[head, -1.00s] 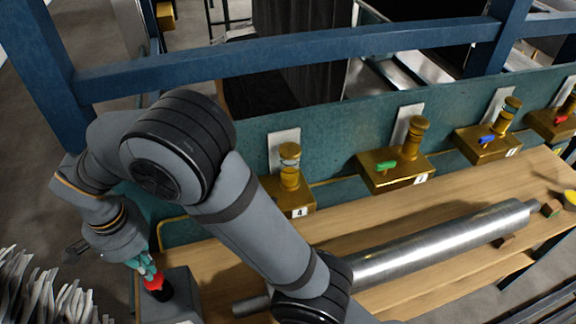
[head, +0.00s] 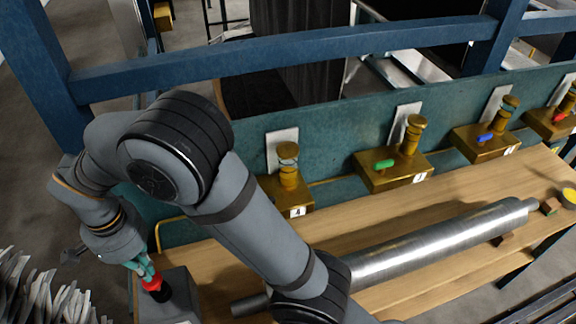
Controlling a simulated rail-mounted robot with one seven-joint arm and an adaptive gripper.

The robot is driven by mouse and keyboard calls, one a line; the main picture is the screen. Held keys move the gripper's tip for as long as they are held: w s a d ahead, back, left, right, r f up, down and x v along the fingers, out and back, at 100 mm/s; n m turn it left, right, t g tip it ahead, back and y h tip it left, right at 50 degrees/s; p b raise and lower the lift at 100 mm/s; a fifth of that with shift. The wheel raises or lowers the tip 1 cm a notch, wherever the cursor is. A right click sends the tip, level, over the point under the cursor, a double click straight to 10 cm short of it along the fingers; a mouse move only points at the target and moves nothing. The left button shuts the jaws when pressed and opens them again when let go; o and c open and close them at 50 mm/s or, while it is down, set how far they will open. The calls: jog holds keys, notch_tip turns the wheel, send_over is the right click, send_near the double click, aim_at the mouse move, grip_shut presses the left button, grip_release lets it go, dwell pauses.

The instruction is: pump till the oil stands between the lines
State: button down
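My gripper (head: 143,268), with teal fingers, is at the lower left, right at a red knob (head: 151,284) on a black stub. The stub rises from a grey box (head: 181,300) at the table's left end. The fingertips meet or overlap the knob's top; I cannot tell whether they close around it. Brass oilers stand along the teal rail: number 4 (head: 290,188), number 3 (head: 392,166) with a green lever, another (head: 488,138) with a blue lever, and one (head: 553,121) with a red lever. Oil levels and lines are too small to read.
A long metal roller (head: 430,246) lies across the wooden table (head: 350,212), with wooden blocks near its right end. A blue frame beam (head: 290,52) crosses behind. Pale, strip-like material (head: 45,290) lies at the lower left. My arm hides part of the table.

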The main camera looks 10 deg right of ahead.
aim_at(153, 281)
jog(key=shift+f+b, duration=2.55)
jog(key=shift+f, duration=0.1)
jog(key=shift+r, duration=0.2)
jog(key=shift+r+p, duration=3.4)
jog(key=shift+r, duration=0.75)
